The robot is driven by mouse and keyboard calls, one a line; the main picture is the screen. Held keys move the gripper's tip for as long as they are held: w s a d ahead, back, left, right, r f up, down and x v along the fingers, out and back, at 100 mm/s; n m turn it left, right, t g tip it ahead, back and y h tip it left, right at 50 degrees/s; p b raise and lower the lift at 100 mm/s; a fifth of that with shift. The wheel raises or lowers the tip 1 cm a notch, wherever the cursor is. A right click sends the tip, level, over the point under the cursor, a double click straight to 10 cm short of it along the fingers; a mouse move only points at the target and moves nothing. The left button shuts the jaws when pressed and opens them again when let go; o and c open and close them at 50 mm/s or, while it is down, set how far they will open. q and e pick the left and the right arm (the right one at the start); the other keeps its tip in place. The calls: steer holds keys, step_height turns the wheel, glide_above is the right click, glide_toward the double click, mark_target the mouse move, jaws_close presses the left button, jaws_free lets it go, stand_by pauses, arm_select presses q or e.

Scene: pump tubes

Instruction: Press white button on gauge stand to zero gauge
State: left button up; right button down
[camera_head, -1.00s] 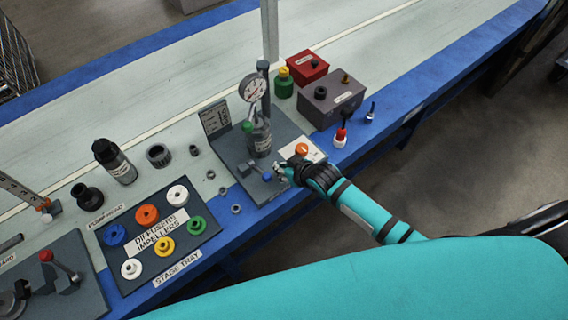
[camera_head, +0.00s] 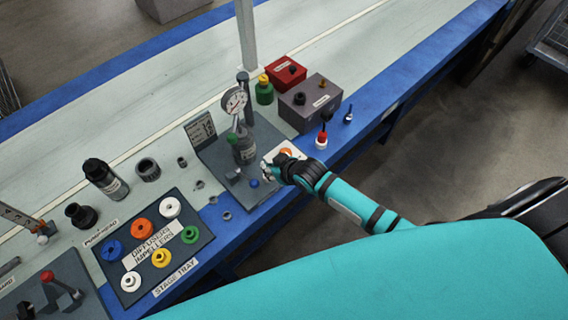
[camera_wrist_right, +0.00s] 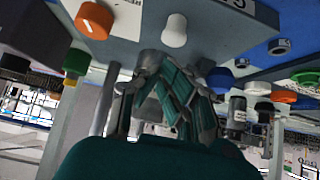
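The gauge stand is a grey plate (camera_head: 219,157) with a round white dial gauge (camera_head: 235,101) above a grey cylinder (camera_head: 244,150). My right gripper (camera_head: 267,169) is low over its front right part, between a blue knob (camera_head: 254,183) and an orange knob (camera_head: 286,152). In the right wrist view, the white button (camera_wrist_right: 174,30) stands on the plate just beyond my right fingertips (camera_wrist_right: 165,62). I cannot tell whether they touch it. In the head view the gripper largely covers that spot. The fingers overlap, so their opening is unclear. My left gripper is not in view.
A grey box (camera_head: 309,104) and a red box (camera_head: 284,72) stand right of the stand, with a green bottle (camera_head: 264,93) beside them. The stage tray (camera_head: 190,205) with coloured impellers is at left. Small loose rings lie between tray and stand.

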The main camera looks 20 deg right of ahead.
steer(key=v, duration=0.9)
steer(key=shift+s+r, duration=0.15)
steer(key=shift+r, duration=0.15)
steer(key=shift+a, duration=0.1)
stand_by(0.6)
steer(key=s+d+f+m+g+h, duration=0.15)
steer(key=s+f, duration=0.25)
steer(key=f, duration=0.5)
steer(key=s+d+f+g, duration=0.1)
steer(key=s+d+f, duration=0.3)
steer(key=f, duration=0.5)
steer(key=s+d+f+g+h, duration=0.1)
steer(key=s+d+f, duration=0.1)
steer(key=s+f, duration=0.45)
steer(key=s+f+g, duration=0.1)
steer(key=s+f, duration=0.3)
steer(key=s, duration=0.3)
steer(key=s+a+f+g, duration=0.1)
steer(key=s+f, duration=0.4)
steer(key=s, duration=0.3)
steer(key=s+f+g, duration=0.2)
steer(key=s+f, duration=0.2)
steer(key=s, duration=0.3)
steer(key=shift+s+a+f+h, duration=0.35)
steer(key=shift+f, duration=0.05)
